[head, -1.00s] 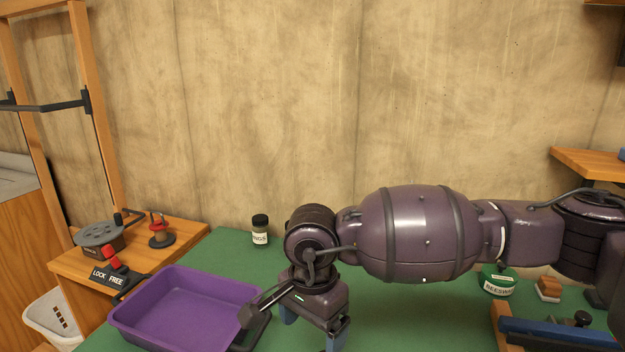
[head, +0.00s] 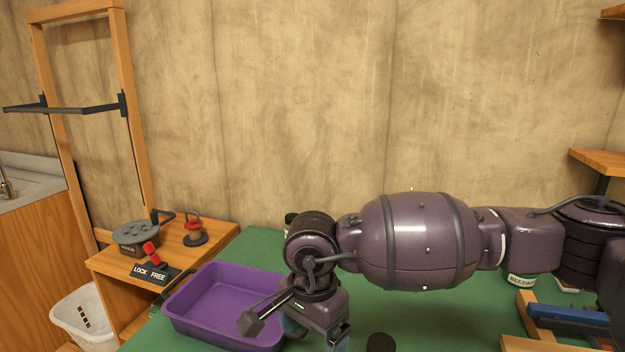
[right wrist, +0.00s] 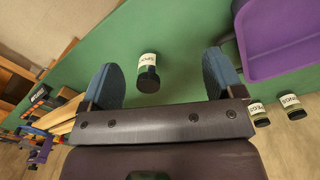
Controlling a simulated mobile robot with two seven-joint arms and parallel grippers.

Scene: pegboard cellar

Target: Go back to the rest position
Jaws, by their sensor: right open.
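My right arm comes in from the right in the head view. Its gripper (head: 314,337) points down over the green table (head: 440,315), beside the purple tray (head: 180,318), with its fingertips cut off by the frame. In the right wrist view the blue fingers (right wrist: 160,82) are apart. A black-lidded jar (right wrist: 148,68) with a white label stands in line between them; it appears to be on the table, not gripped. A dark round lid (head: 381,342) shows at the bottom of the head view. My left gripper is in neither current view.
Two labelled jars (right wrist: 258,113) (right wrist: 290,107) stand near the tray. A white basket (head: 82,318) is at left. A blue-topped wooden frame (head: 568,315) and a beeswax jar (head: 521,281) are at right.

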